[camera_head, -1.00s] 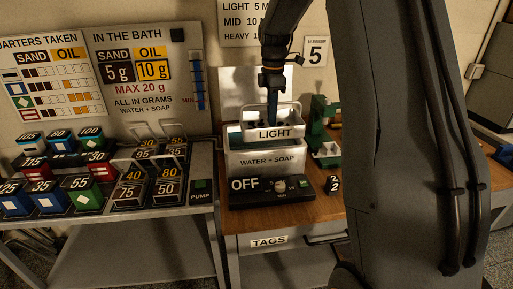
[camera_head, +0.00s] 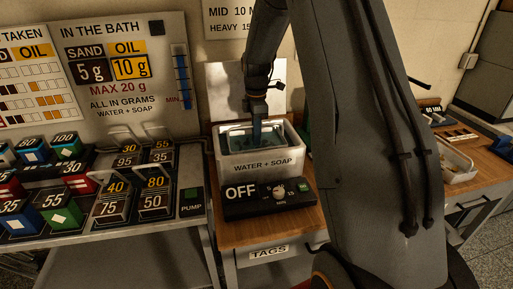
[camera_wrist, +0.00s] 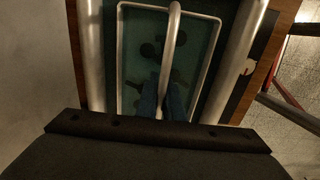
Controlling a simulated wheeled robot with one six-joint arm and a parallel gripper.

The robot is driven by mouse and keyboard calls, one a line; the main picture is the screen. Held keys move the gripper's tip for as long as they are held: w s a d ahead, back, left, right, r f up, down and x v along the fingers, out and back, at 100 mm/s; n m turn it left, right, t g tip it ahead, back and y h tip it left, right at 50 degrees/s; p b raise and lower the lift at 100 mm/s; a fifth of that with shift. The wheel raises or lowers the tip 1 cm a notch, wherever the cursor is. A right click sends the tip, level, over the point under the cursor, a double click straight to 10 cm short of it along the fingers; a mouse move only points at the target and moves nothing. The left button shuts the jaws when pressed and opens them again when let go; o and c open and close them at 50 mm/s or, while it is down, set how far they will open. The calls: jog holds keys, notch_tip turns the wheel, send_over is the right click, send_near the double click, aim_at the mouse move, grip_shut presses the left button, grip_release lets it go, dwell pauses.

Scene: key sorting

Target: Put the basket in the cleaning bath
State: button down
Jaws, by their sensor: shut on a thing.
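The cleaning bath (camera_head: 262,178) is a pale metal tank marked WATER + SOAP, with its lid (camera_head: 279,76) raised behind it. The basket (camera_head: 234,136) is down inside the bath, and its LIGHT label is hidden by the bath's front wall. My gripper (camera_head: 257,141) reaches down into the bath. In the wrist view my blue fingers (camera_wrist: 171,104) are shut on the basket's handle (camera_wrist: 177,38). The basket's rim (camera_wrist: 121,57) sits between the bath's side walls over greenish water, with several dark pieces below. I cannot tell whether the basket touches the bottom.
A control box (camera_head: 270,199) reading OFF, with a dial, stands in front of the bath. A pale tray (camera_head: 458,165) lies on the bench at the right, beyond my arm.

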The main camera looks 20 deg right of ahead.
jog(key=shift+f+p, duration=0.55)
jog(key=shift+f, duration=1.8)
jog(key=c, duration=1.9)
grip_release()
jog(key=shift+f, duration=0.15)
notch_tip(320, 180, up, 12)
jog(key=b, duration=0.3)
jog(key=shift+f, duration=0.2)
jog(key=shift+r, duration=0.2)
jog(key=s+a+f+m, duration=0.2)
jog(key=s+a+m, duration=0.2)
jog(key=s, duration=0.5)
jog(key=s+a+f+m, duration=0.2)
jog(key=s+a+m, duration=0.2)
jog(key=s, duration=0.5)
jog(key=s+a+f+m, duration=0.2)
jog(key=s+a+m, duration=0.3)
jog(key=s+m, duration=0.2)
jog(key=s, duration=0.2)
jog(key=shift+s+f+m+t, duration=0.2)
jog(key=shift+s+m+t, duration=0.1)
jog(key=shift+s+m, duration=0.1)
